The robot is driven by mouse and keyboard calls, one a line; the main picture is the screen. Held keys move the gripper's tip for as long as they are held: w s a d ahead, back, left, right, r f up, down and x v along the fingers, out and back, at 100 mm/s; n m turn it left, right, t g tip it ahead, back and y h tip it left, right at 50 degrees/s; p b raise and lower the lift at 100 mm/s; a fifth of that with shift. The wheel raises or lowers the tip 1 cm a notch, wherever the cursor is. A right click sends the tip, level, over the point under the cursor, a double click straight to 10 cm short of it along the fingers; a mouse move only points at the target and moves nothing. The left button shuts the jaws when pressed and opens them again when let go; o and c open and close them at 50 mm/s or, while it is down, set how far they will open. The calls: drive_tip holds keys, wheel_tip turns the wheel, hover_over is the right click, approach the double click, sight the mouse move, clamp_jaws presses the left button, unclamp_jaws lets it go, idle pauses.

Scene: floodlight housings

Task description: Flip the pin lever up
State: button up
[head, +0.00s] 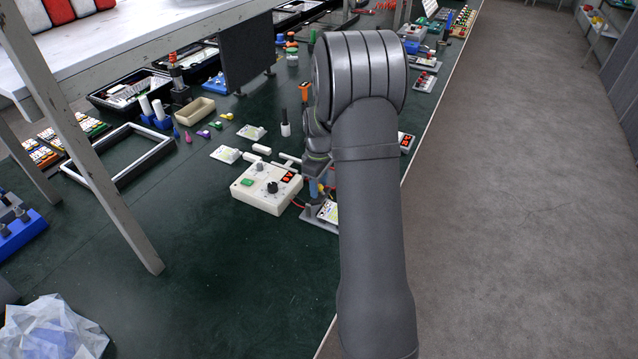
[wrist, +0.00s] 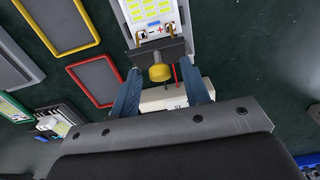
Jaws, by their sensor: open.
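In the wrist view, the two blue fingers of my gripper (wrist: 160,70) stand apart. Between their tips shows a yellow round cap (wrist: 160,73) on a dark grey block, at the end of a floodlight panel (wrist: 152,10) with yellow cells and plus and minus marks. I cannot tell whether the cap is the pin lever, or whether a finger touches it. A pale box (wrist: 172,98) lies behind the fingers, partly hidden. In the head view, my gripper (head: 315,190) is low over the bench, beside a cream control box (head: 265,188); my arm hides most of the panel.
Red, yellow and grey framed trays (wrist: 97,80) lie left in the wrist view. In the head view, a white frame (head: 118,155) and a beige tray (head: 194,111) lie left on the green bench (head: 200,270). The bench front is clear.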

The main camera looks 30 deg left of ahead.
clamp_jaws()
drive_tip(key=shift+a, duration=0.1)
drive_tip(key=shift+a+f+h, duration=0.15)
drive_tip(key=shift+a+h, duration=0.65)
drive_tip(key=shift+h, duration=0.6)
drive_tip(key=shift+a+f+h, duration=0.1)
drive_tip(key=shift+a+h, duration=0.65)
drive_tip(key=shift+h, duration=0.65)
drive_tip(key=shift+a+f+h, duration=0.15)
drive_tip(key=shift+a+h, duration=0.65)
drive_tip(key=shift+h, duration=0.6)
unclamp_jaws()
